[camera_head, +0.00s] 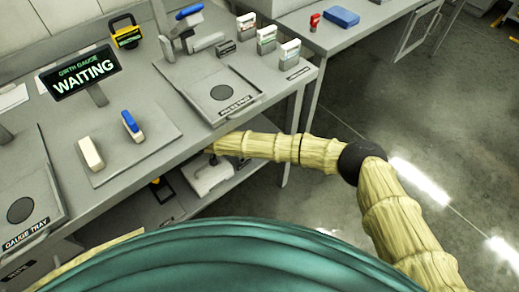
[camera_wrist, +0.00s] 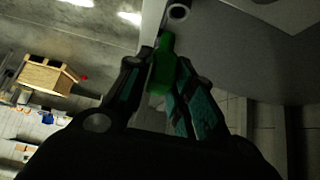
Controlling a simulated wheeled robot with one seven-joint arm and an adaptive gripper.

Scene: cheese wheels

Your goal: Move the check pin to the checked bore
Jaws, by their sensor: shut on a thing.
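In the wrist view my gripper (camera_wrist: 165,72) is shut on a green piece (camera_wrist: 164,48), which looks like the check pin; its lower part is dark between the fingers. Just beyond its tip is a round, dark-centred ring (camera_wrist: 178,12) on a grey part; I cannot tell whether this is the checked bore or whether they touch. In the head view my arm reaches to the bench's front edge, and the gripper and the green piece are hidden there. The girth gauge sign (camera_head: 84,75) reads WAITING.
A plate on the bench bears a cream block (camera_head: 91,154) and a blue-topped block (camera_head: 132,126). Several small boxes stand behind. A lower shelf (camera_head: 160,222) runs under the bench. Open floor lies right.

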